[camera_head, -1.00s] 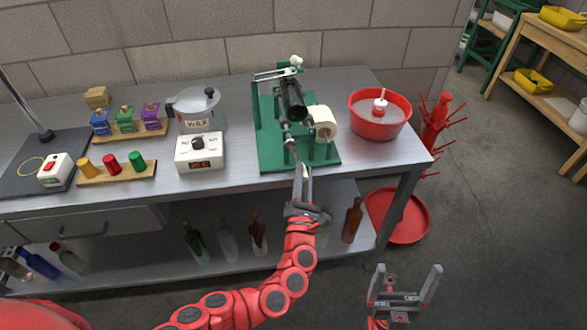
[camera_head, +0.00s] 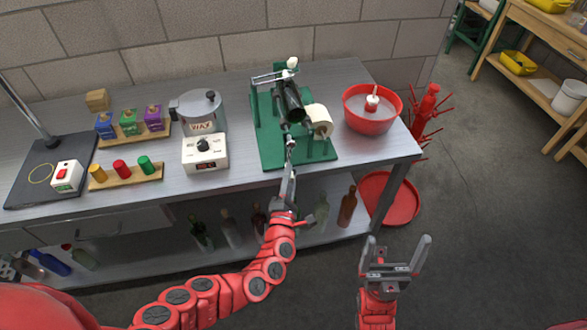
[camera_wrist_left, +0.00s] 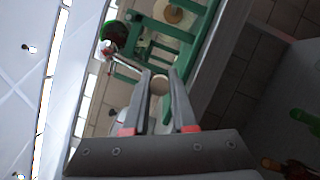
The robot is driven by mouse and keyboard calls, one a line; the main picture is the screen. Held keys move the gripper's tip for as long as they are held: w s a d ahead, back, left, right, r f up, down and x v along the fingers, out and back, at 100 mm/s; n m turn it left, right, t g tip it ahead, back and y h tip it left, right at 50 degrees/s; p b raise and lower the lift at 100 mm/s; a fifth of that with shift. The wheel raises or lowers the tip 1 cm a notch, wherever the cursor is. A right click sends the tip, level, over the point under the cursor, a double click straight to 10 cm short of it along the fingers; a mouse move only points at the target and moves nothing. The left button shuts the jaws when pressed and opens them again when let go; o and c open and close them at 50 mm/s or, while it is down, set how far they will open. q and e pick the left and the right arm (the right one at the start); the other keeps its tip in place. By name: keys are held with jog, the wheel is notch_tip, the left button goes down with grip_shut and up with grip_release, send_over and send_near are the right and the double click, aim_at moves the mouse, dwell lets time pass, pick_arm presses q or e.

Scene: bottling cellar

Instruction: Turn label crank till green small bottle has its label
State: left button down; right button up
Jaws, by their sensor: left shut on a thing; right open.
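The green labelling machine (camera_head: 268,140) stands on the steel bench. A dark green bottle (camera_head: 291,100) lies along its top, and a cream label roll (camera_head: 319,118) sits to its right. The crank is at the machine's front end, mostly hidden by my left gripper (camera_head: 290,163). That gripper is shut on the crank's pale round knob, which shows between its fingers in the left wrist view (camera_wrist_left: 160,84). The bottle's end (camera_wrist_left: 112,32) shows there too. No label can be made out on the bottle's visible side. My right gripper (camera_head: 395,247) is open and empty, in front of the bench.
A red tub (camera_head: 354,116) stands right of the machine. The wax pot (camera_head: 200,110) and a white control box (camera_head: 205,154) stand left of it. Several bottles (camera_head: 347,208) stand on the lower shelf. A red bottle tree (camera_head: 424,112) is beyond the bench's right end.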

pick_arm(q)
jog(key=s+a+r+m+g+p, duration=0.1)
jog(key=a+r+m+p, duration=0.4)
jog(key=p, duration=0.6)
jog(key=shift+s+a+r+g+h, duration=0.3)
jog(key=shift+s+a+g, duration=0.15)
jog(key=shift+a, duration=0.4)
jog(key=shift+r, duration=0.2)
dwell(0.5)
jog(key=c, duration=0.7)
grip_release()
jog(key=shift+f, duration=0.1)
jog(key=shift+c, duration=0.2)
jog(key=shift+s, duration=0.1)
